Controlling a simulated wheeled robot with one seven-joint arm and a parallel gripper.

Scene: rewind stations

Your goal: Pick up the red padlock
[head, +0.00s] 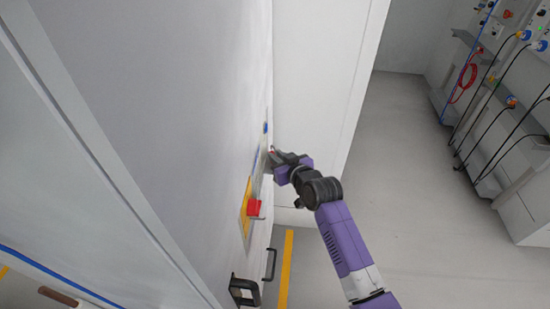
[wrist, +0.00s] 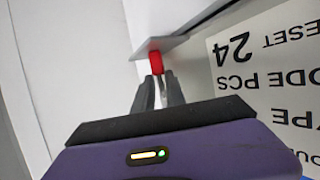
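A small red padlock (wrist: 156,62) shows at the tips of my gripper (wrist: 157,80) in the wrist view. The two dark fingers stand close together, with a gap about as wide as the red body, and appear shut on it. The padlock's far end meets the edge of a grey plate (wrist: 165,45). Whether a shackle passes through the plate is hidden. In the head view my gripper (head: 275,157) is at the upright panel, and only a speck of the padlock (head: 272,150) shows.
A larger red block (head: 253,207) sits on a yellow plate (head: 246,205) below my gripper. Black handles (head: 244,290) stick out lower down. A printed label (wrist: 265,75) lies right of my fingers. Stations with hanging cables (head: 490,100) stand at the far right; floor between is clear.

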